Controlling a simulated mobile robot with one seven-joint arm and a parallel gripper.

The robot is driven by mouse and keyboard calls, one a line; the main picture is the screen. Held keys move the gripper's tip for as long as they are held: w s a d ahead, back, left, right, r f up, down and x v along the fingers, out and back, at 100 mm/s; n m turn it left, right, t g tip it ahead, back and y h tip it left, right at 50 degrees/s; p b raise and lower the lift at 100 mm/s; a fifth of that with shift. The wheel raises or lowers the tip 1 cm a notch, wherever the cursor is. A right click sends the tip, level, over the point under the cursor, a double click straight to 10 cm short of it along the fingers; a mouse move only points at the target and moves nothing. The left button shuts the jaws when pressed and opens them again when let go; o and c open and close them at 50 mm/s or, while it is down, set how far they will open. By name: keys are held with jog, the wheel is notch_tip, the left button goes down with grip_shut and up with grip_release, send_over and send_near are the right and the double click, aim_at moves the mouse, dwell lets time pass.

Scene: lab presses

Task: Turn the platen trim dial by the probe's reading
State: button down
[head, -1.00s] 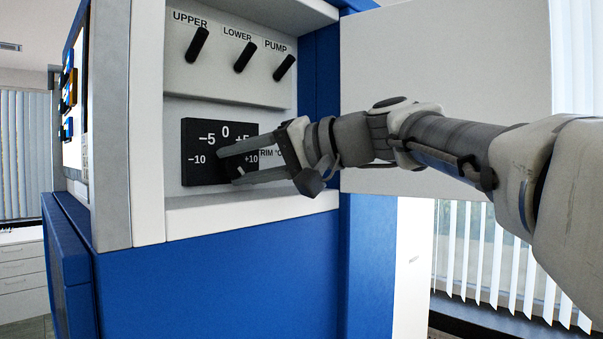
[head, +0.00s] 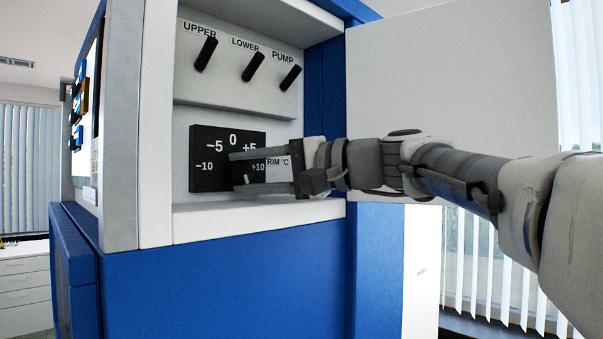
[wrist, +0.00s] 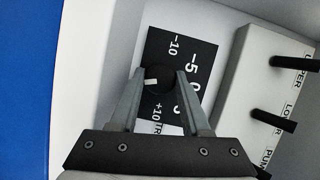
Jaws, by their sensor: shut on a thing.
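The trim dial's round black knob (wrist: 160,76) sits on a black scale plate (head: 209,180) marked from -10 to +10, with 0 at the top. In the wrist view, my gripper (wrist: 159,75) has one finger on each side of the knob and is shut on it. A short white mark on the knob lies toward its left side there. In the head view, my gripper (head: 234,172) reaches in from the right with its fingers nearly level, partly covering the knob and the +5 and +10 side. No probe or reading is visible.
Black UPPER (head: 206,54), LOWER (head: 253,67) and PUMP (head: 290,77) switches stand out above the dial. The recess has a pale bottom ledge (head: 250,216). A pale panel (head: 450,90) stands behind my arm. Coloured controls (head: 78,105) are on the press's left side.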

jog(key=shift+c, duration=1.8)
grip_release()
